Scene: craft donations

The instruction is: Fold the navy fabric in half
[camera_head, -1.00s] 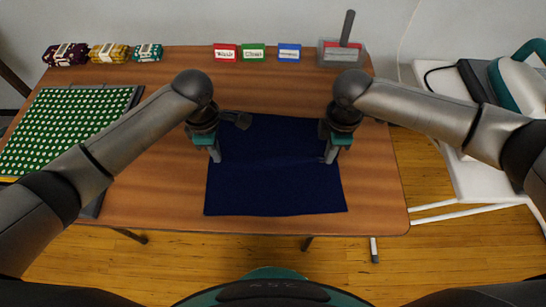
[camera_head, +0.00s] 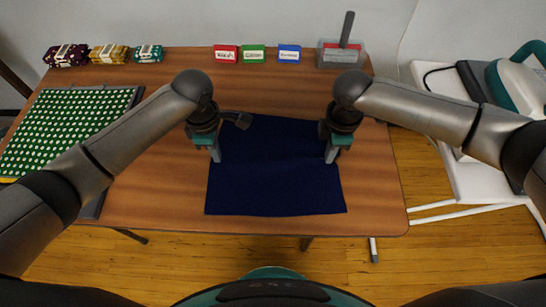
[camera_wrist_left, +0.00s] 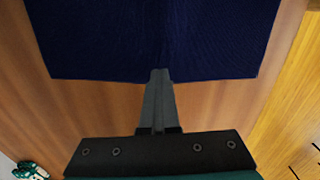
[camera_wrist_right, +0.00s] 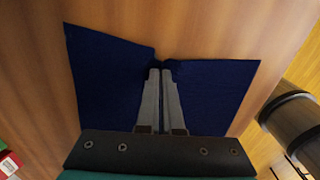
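The navy fabric (camera_head: 272,185) lies spread on the table in front of me, with a faint crease across its middle. My left gripper (camera_head: 216,160) is shut at the middle of its left edge. In the left wrist view, the closed fingertips (camera_wrist_left: 160,74) meet the edge of the fabric (camera_wrist_left: 105,45), which creases slightly there. My right gripper (camera_head: 330,161) is shut on the middle of the right edge. In the right wrist view, the fabric (camera_wrist_right: 215,85) bunches and notches at the fingertips (camera_wrist_right: 160,74). The small pinched parts are hidden between the fingers.
A green dotted cloth (camera_head: 60,130) lies on a board at the left. Rolled fabrics (camera_head: 108,53) and red, green and blue labelled blocks (camera_head: 253,54) line the table's back edge, with a grey bin (camera_head: 341,56) at the back right. The wood behind the navy fabric is clear.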

